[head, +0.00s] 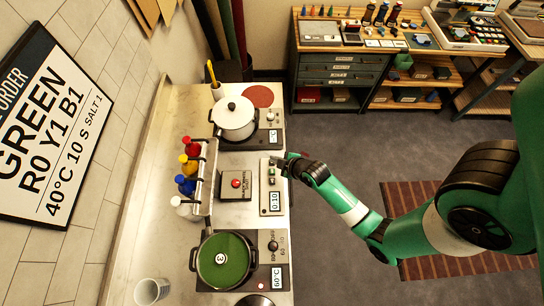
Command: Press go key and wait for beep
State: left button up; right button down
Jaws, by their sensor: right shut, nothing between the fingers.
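A narrow white timer box (270,201) lies on the counter's right edge, its display reading what looks like 0:10. Small keys (271,176) sit on its upper part, too small to read. My right gripper (281,161) is shut and empty at the top end of this box, over the counter edge. I cannot tell whether it touches the box. A dark plate with a red button (235,184) lies just left of the timer. My left gripper is not in view.
A white lidded pot (233,119) stands on the upper hotplate; a pot of green liquid (224,261) marked 3 stands on the lower one, labelled 60°C. A rack (210,178) of coloured bottles stands left of the button. A cup (149,291) stands lower left. The wall sign (52,130) reads GREEN.

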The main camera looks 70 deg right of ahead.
jog(key=b, duration=0.7)
send_over(275, 173)
notch_tip(275, 173, down, 7)
jog(key=shift+w+d+f, duration=0.1)
jog(key=shift+f, duration=0.5)
dwell(1.0)
jog(key=shift+f+b, duration=0.35)
jog(key=shift+f, duration=0.1)
jog(key=shift+f+b, duration=0.3)
jog(key=shift+f, duration=0.15)
dwell(0.5)
jog(key=shift+r+p, duration=0.9)
jog(key=shift+p, duration=0.05)
